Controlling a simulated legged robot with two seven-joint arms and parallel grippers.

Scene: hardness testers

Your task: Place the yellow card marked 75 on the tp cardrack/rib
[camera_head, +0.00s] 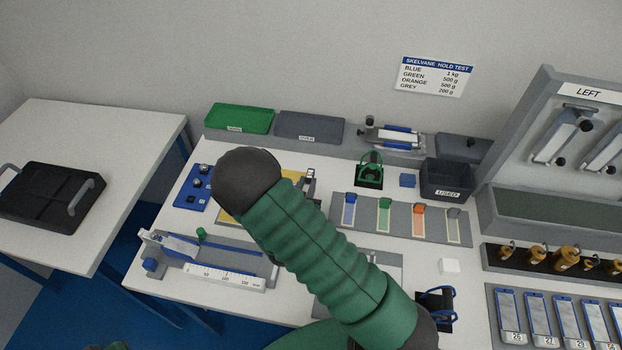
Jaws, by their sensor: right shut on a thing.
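My right arm, green and ribbed with a dark rounded end (248,182), reaches across the middle of the bench. It hides much of what lies beneath it. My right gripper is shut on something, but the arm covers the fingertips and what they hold. A yellow panel (233,212) shows in part on both sides of the dark end. I cannot make out a yellow card marked 75. A rack (500,342) at the lower right holds several blue-framed numbered cards, among them 26, 27 and 29. I see no label naming a card rack or rib. My left gripper is not in view.
Green (240,119) and grey (308,127) trays stand at the back. A dark USED bin (447,180) stands behind a grey board (462,235) with coloured strips. A ruler device (222,275) is at front left. Brass weights (537,259) sit at right. A side table (125,120) is left.

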